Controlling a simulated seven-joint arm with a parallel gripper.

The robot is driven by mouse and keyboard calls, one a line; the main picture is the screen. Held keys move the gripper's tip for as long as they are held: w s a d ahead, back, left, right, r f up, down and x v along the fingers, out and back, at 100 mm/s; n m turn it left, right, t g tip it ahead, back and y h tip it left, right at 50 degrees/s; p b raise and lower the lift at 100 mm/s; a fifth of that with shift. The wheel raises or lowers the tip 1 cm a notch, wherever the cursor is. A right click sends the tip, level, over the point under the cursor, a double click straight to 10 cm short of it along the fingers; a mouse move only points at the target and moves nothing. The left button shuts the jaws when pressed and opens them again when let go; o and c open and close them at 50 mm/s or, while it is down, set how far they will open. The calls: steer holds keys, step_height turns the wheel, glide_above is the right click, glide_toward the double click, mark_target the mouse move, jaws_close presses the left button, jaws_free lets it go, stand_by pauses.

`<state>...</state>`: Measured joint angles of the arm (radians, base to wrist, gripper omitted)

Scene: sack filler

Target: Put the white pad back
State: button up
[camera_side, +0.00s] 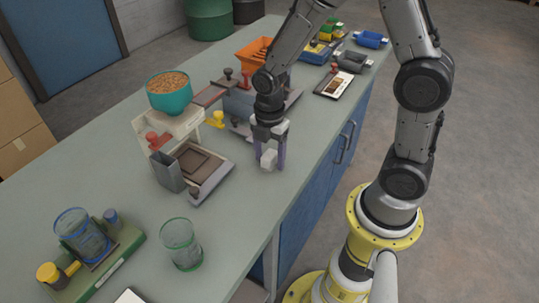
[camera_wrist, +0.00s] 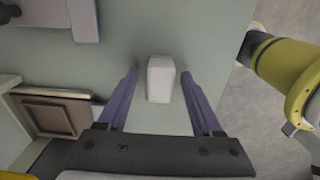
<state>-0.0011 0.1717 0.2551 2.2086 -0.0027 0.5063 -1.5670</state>
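The white pad (camera_wrist: 160,80) is a small pale block on the grey-green counter. In the wrist view it lies between the two purple fingers of my gripper (camera_wrist: 161,73), with a gap on each side. In the side view the white pad (camera_side: 268,160) shows low between the fingers of my gripper (camera_side: 271,155), near the counter's front edge. The fingers are apart and point down. I cannot tell how far their tips are above the counter.
Left of my gripper stands a beige machine with a teal bowl of grain (camera_side: 170,92) and a brown-framed tray (camera_side: 205,170). A green glass (camera_side: 181,244) stands nearer the camera. An orange bin (camera_side: 255,54) is behind. The counter (camera_side: 240,205) just in front of my gripper is clear.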

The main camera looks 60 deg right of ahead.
mark_target(269, 154)
step_height(269, 154, up, 12)
steer(key=s+r+m+t, duration=0.5)
steer(key=s+r+m, duration=0.2)
steer(key=s+m, duration=0.6)
steer(key=shift+s+r+m+t, duration=0.2)
steer(key=shift+s+m+t, duration=0.1)
steer(key=shift+m, duration=2.2)
